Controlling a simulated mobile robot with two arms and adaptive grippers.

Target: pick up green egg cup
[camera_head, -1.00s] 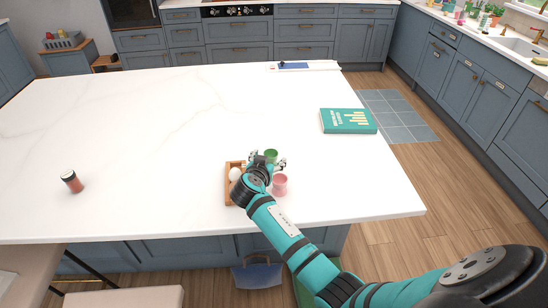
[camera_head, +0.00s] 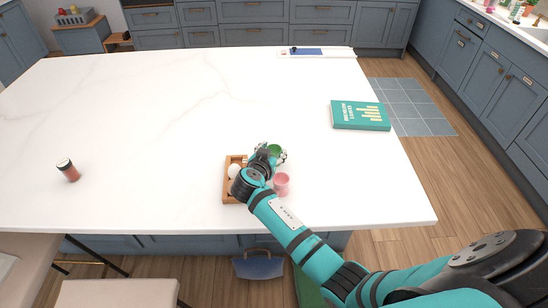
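The green egg cup (camera_head: 274,150) is near the front right part of the white island top, partly hidden by my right gripper. My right gripper (camera_head: 272,155) reaches over from the front, with one finger on each side of the cup, and appears shut on it. Any gap under the cup is hidden. A pink egg cup (camera_head: 281,184) stands just in front of it, beside my wrist. My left gripper is not in view.
A wooden tray (camera_head: 228,192) with a white egg (camera_head: 234,171) is just left of my wrist. A teal book (camera_head: 360,116) lies at the right edge, a red jar (camera_head: 68,170) stands far left. The island's middle (camera_head: 150,120) is clear.

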